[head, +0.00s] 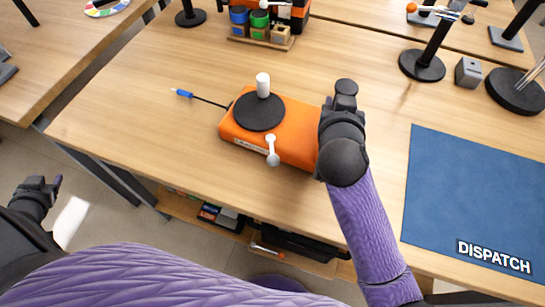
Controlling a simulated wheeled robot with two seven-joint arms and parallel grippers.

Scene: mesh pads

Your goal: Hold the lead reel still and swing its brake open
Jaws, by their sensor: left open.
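The lead reel is an orange box (296,148) on the wooden table. A black disc (259,111) with an upright white knob (263,84) sits on its top left. A dark lead with a blue end (183,93) runs out to the left. The brake looks like a white lever (272,152) with a ball end, at the box's front edge. My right gripper (345,88) is at the box's right end, and my wrist hides that end and any contact. My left gripper (45,184) is open and empty, off the table at the far left.
A blue DISPATCH mat (470,195) lies to the right. A rack of coloured cups (260,32) stands at the back. Black stands (422,65) and a grey block (468,72) are at the back right. The table left of the reel is mostly clear.

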